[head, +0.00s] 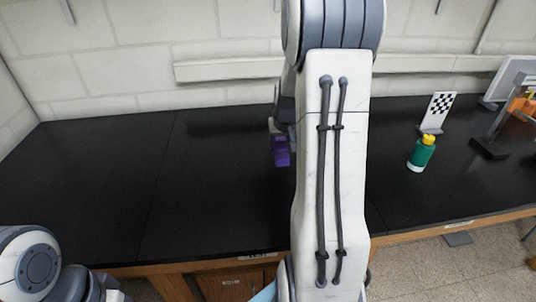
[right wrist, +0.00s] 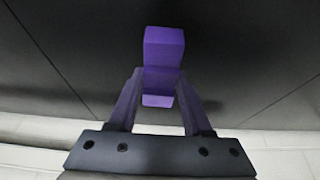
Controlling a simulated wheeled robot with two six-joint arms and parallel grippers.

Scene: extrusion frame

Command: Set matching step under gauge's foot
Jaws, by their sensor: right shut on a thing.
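My right gripper (right wrist: 159,78) is shut on a purple stepped block (right wrist: 164,48), which shows between the two fingers in the right wrist view. In the head view the purple block (head: 281,152) appears just left of my white right arm, over the black bench. The right gripper (head: 277,133) is mostly hidden there by the arm. My left gripper is out of view; only part of the left arm shows at bottom left. No gauge or foot can be made out for certain; a dark-based stand (head: 490,148) with an orange part is at the far right.
The black bench (head: 90,190) is bare on the left. On the right stand a green bottle (head: 421,155) with a yellow cap and a checkered board (head: 438,108). A grey-framed panel (head: 512,78) is cut off at the right edge. A brick wall is behind.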

